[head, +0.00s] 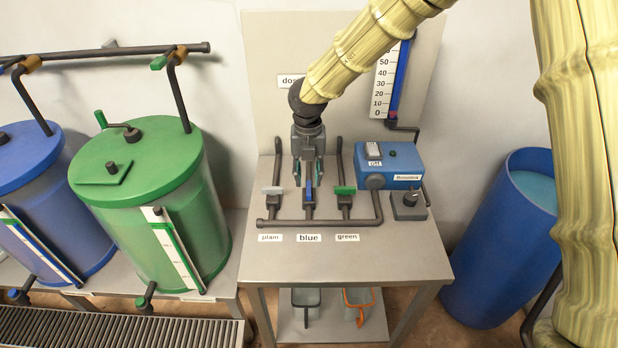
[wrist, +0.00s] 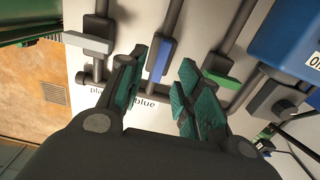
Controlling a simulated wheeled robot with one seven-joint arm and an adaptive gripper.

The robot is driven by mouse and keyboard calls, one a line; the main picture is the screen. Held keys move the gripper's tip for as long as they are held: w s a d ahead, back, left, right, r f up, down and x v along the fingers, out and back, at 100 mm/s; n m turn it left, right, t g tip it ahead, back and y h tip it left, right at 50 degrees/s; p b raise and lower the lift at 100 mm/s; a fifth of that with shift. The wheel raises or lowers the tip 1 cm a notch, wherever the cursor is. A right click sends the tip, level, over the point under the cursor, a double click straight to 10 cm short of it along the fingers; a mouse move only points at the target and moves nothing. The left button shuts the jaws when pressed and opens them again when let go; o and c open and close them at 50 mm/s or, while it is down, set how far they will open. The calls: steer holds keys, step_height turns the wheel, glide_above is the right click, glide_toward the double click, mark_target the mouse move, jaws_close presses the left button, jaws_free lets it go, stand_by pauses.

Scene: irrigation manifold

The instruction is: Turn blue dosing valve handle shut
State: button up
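The blue valve handle (head: 309,191) sits on the middle of three pipes on the bench, above the "blue" label (head: 308,238). It lies in line with its pipe. My gripper (head: 308,178) points down over this valve, with its two teal fingers apart. In the wrist view the blue handle (wrist: 159,62) shows between the fingertips of my open gripper (wrist: 163,62), with visible gaps on both sides. I cannot tell whether the fingertips are down to the handle's height.
The white plain handle (head: 273,190) and green handle (head: 345,190) stand close on either side, both crosswise to their pipes. A blue pump box (head: 405,172) and dark knob (head: 409,200) are at the right. Green (head: 150,225) and blue tanks stand left; a blue barrel (head: 490,260) stands right.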

mark_target(308, 182)
steer(key=w+f, duration=0.1)
steer(key=f, duration=0.2)
steer(key=w+f, duration=0.1)
steer(key=shift+w+d+f, duration=0.1)
steer(key=shift+w+f, duration=0.2)
steer(key=shift+w, duration=0.05)
steer(key=shift+s+p, duration=0.3)
steer(key=shift+s, duration=0.2)
steer(key=shift+s+r, duration=0.45)
steer(key=shift+s, duration=0.05)
steer(key=shift+w+f, duration=0.5)
steer(key=shift+w, duration=0.1)
steer(key=c, duration=0.5)
steer(key=shift+w, duration=0.1)
jaws_close()
steer(key=shift+s+r, duration=0.1)
steer(key=shift+s, duration=0.1)
